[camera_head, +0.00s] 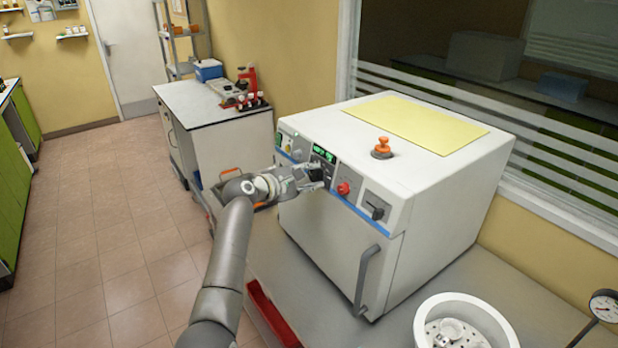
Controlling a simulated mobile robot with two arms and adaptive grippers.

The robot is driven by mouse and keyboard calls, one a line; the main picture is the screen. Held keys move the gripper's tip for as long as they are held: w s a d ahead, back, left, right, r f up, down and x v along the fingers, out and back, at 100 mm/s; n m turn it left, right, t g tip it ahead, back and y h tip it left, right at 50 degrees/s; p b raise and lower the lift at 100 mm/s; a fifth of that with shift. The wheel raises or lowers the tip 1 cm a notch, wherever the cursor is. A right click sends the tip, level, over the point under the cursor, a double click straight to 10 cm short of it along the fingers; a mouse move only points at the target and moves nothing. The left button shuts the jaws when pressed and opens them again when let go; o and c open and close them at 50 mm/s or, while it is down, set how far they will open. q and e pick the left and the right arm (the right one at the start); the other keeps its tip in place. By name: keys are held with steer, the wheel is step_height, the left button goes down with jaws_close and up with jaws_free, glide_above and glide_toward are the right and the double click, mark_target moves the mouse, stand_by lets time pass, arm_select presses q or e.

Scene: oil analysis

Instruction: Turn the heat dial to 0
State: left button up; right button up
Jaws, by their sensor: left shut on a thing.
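A white box-shaped machine (345,235) stands on the grey counter, with a sloped control panel along its front top edge. The dial's marks and setting are too small to read. To the right on the panel are a red knob (343,188) and a black switch (377,210). My right gripper is not in view.
A yellow sheet (418,122) and an orange-handled stamp-like object (382,148) lie on top of the machine. A grey door handle (367,280) sticks out at its front. A white round vessel (428,318) and a gauge (604,306) stand at the lower right. The floor at left is clear.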

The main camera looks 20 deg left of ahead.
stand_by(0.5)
arm_select(q)
steer(key=o, duration=1)
steer(key=v, duration=1.2)
steer(key=shift+f, duration=0.1)
